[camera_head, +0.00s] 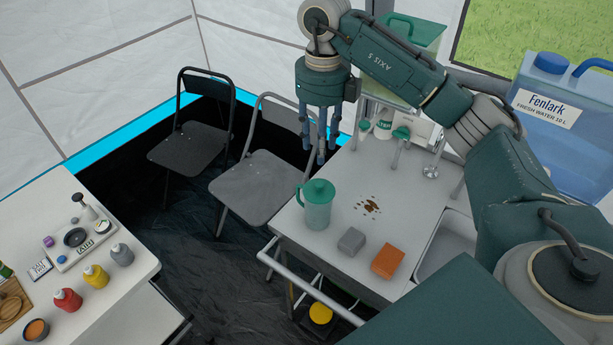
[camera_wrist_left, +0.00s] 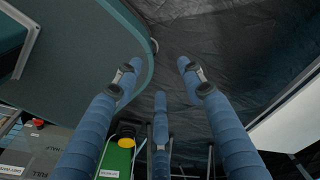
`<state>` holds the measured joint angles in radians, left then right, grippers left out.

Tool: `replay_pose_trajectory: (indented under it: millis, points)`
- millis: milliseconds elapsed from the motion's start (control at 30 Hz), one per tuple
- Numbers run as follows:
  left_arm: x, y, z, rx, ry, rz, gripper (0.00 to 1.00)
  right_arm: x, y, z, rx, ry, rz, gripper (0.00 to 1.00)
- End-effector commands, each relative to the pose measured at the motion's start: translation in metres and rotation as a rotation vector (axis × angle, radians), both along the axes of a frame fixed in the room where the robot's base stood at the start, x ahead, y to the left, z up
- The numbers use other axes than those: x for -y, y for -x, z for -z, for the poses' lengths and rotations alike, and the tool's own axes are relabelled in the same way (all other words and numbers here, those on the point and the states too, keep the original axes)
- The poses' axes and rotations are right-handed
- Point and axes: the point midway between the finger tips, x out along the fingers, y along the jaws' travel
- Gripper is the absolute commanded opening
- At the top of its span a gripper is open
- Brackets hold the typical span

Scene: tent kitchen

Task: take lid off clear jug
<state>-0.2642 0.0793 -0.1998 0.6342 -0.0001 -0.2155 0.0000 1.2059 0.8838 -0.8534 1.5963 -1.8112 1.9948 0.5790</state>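The clear jug (camera_head: 317,214) stands upright near the left edge of the white counter. Its green lid (camera_head: 318,189) is on top, and a green handle sticks out on its left side. My right gripper (camera_head: 320,150) hangs above the jug in the head view, fingers pointing down and spread apart. It is empty and a gap separates its fingertips from the lid. My left gripper (camera_wrist_left: 160,80) shows only in its own wrist view. Its three blue fingers are spread with nothing between them, over the dark floor.
Brown spots (camera_head: 370,207), a grey block (camera_head: 351,241) and an orange block (camera_head: 388,261) lie on the counter near the jug. A blue water container (camera_head: 560,125) stands at the right. Two folding chairs are behind. A side table (camera_head: 105,305) with bottles is at the left.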

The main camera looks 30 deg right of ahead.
Motion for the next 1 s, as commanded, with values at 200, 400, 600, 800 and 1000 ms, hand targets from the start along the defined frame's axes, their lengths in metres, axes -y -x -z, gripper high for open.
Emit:
replay_pose_trajectory:
  millis: [200, 400, 600, 800, 1000]
  points:
    - [-0.002, 0.032, -0.009, -0.043, -0.003, 0.0, 0.4, 0.0, 0.002, 0.033, -0.007, 0.002, 0.0, 0.39]
    - [-0.004, 0.075, -0.012, -0.103, -0.008, 0.0, 0.4, -0.001, 0.002, 0.051, -0.003, 0.0, -0.002, 0.39]
    - [-0.003, 0.049, -0.034, -0.067, -0.006, 0.0, 0.4, -0.007, 0.004, 0.073, -0.007, 0.0, -0.002, 0.39]
    - [0.0, 0.019, -0.043, -0.022, -0.001, 0.0, 0.4, -0.007, 0.003, 0.099, -0.002, -0.001, -0.001, 0.39]
    - [-0.002, 0.032, -0.041, -0.043, -0.003, 0.0, 0.4, -0.007, 0.003, 0.103, 0.0, -0.001, -0.001, 0.39]
